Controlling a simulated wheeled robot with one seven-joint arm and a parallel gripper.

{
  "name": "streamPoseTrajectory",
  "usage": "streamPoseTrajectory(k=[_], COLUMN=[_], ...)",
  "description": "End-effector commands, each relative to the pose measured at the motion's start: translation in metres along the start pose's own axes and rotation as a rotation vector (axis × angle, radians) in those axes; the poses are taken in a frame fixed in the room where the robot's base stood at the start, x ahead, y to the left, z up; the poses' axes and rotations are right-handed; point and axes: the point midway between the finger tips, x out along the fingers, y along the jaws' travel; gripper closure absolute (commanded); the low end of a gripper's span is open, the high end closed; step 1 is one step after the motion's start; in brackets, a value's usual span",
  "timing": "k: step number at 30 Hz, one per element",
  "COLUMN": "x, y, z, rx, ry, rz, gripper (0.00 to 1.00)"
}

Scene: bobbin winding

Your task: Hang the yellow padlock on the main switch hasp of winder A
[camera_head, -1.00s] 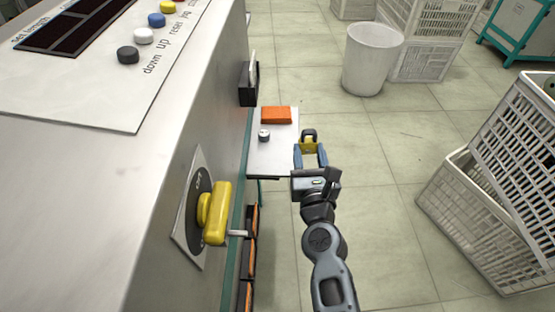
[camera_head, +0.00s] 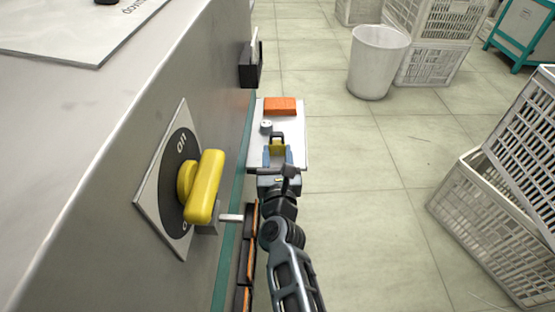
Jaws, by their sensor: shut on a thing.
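The yellow padlock (camera_head: 278,147) is between the fingers of my gripper (camera_head: 278,156), which is shut on it. Its dark shackle points away from me. The main switch of winder A has a yellow handle (camera_head: 204,187) on a round black dial, set on a pale plate on the machine's side. A grey hasp with a light pin (camera_head: 231,218) sticks out to the right below the handle. My gripper is to the right of the switch and beyond it, apart from the hasp. The hasp's hole cannot be made out.
A small white shelf (camera_head: 296,160) beyond the switch bears an orange block (camera_head: 280,105) and a small round grey part (camera_head: 266,126). A black holder (camera_head: 250,66) is on the machine wall. White crates (camera_head: 500,225) stand at right, a white bin (camera_head: 376,62) behind. Floor between is clear.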

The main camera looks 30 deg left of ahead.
Motion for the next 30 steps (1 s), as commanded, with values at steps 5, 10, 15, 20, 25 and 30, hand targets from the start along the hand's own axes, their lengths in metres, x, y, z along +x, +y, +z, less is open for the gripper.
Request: streamPoseTrajectory(k=[5,10,15,20,25,30], x=[0.0002,0.0001,0.0000,0.0000,0.0000,0.0000], y=[-0.0001,-0.0003,-0.0003,-0.0003,-0.0003,-0.0002], z=[0.0010,-0.0026,-0.0024,-0.0024,-0.0024,0.0035], rx=[0.000,0.000,-0.001,-0.001,-0.001,0.000], ry=[-0.001,-0.001,0.000,0.000,0.000,0.000], rz=[0.000,0.000,0.000,0.000,0.000,0.000], gripper=[0.93,0.93,0.45,0.31,0.31,0.31])
